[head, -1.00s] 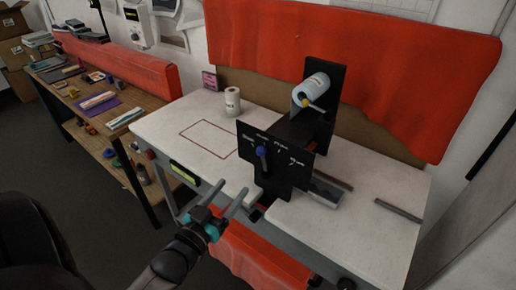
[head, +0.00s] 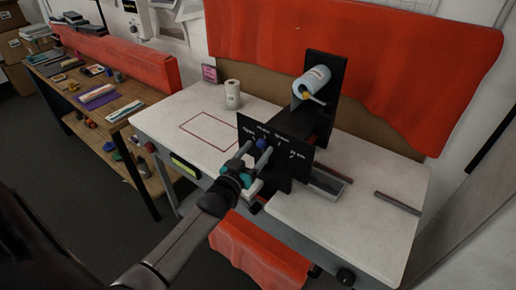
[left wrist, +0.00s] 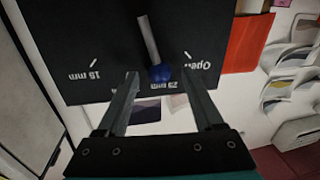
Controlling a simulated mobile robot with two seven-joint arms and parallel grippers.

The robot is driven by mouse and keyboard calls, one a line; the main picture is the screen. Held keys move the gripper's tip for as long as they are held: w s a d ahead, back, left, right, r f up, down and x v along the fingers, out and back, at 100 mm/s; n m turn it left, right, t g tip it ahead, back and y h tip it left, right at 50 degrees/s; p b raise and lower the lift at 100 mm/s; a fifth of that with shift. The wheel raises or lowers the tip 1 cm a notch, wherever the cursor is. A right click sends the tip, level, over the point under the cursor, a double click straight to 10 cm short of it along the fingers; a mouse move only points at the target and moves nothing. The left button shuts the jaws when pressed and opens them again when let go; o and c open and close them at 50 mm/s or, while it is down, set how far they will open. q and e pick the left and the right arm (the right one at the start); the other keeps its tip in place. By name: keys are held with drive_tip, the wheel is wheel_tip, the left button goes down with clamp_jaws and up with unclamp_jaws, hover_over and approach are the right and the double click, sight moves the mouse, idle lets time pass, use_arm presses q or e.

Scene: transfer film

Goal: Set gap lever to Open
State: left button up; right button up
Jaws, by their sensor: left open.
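The gap lever (left wrist: 148,38) is a grey rod with a blue knob (left wrist: 160,73) on a black panel (left wrist: 85,30). In the left wrist view the lever points at the "25 mm" mark, with "Open" to its right and "15 mm" to its left. The panel (head: 295,172) and blue knob (head: 262,143) also show in the head view. My left gripper (head: 257,150) is open in front of the panel. In the left wrist view its fingers lie on either side of the knob, apart from it. My right gripper is not in view.
The panel belongs to a machine with a film roll (head: 312,82) on a white table (head: 165,125). A white roll (head: 232,94) stands behind a red outlined square. A wooden bench (head: 125,115) with small items is at the left. A red cloth (head: 262,255) hangs below the table.

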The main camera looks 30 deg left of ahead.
use_arm(q)
drive_tip(key=shift+w, duration=0.65)
clamp_jaws()
idle(1.1)
